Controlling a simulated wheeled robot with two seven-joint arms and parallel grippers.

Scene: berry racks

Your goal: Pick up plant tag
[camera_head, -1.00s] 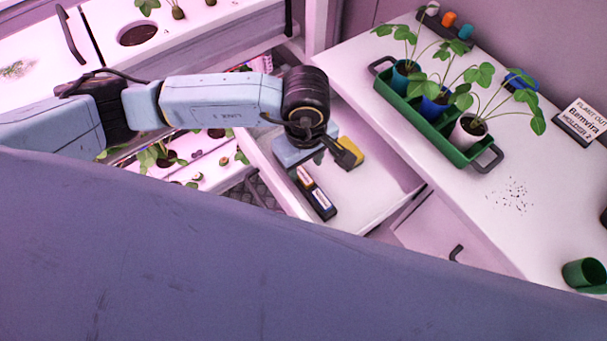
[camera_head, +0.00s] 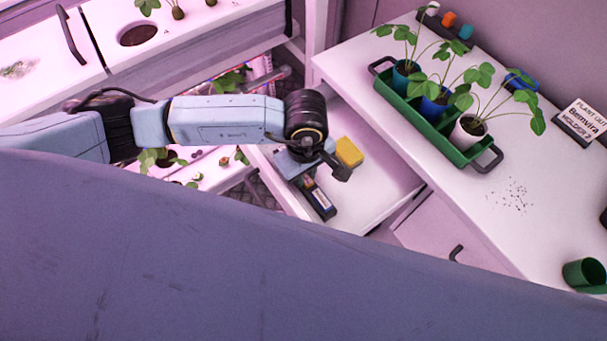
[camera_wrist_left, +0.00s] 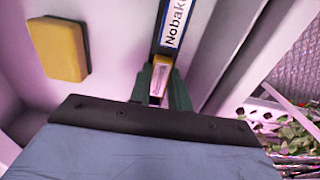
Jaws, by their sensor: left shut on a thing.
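The open drawer (camera_head: 375,190) holds a dark tag holder (camera_head: 322,205) with a white label; in the left wrist view its label (camera_wrist_left: 174,25) reads "Nobak…". My left gripper (camera_head: 308,181) reaches down into the drawer over the far end of this holder. In the left wrist view the fingers (camera_wrist_left: 160,88) are closed on a small plant tag (camera_wrist_left: 160,76) with a yellowish top and pale face. The tag's lower part is hidden, so I cannot tell whether it still sits in the holder. My right gripper is not in view.
A yellow block (camera_head: 349,152) lies in the drawer beside my gripper; it also shows in the left wrist view (camera_wrist_left: 59,49). A green tray (camera_head: 415,115) with potted plants stands on the white worktop (camera_head: 490,215). A green cup (camera_head: 585,274) is at right.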

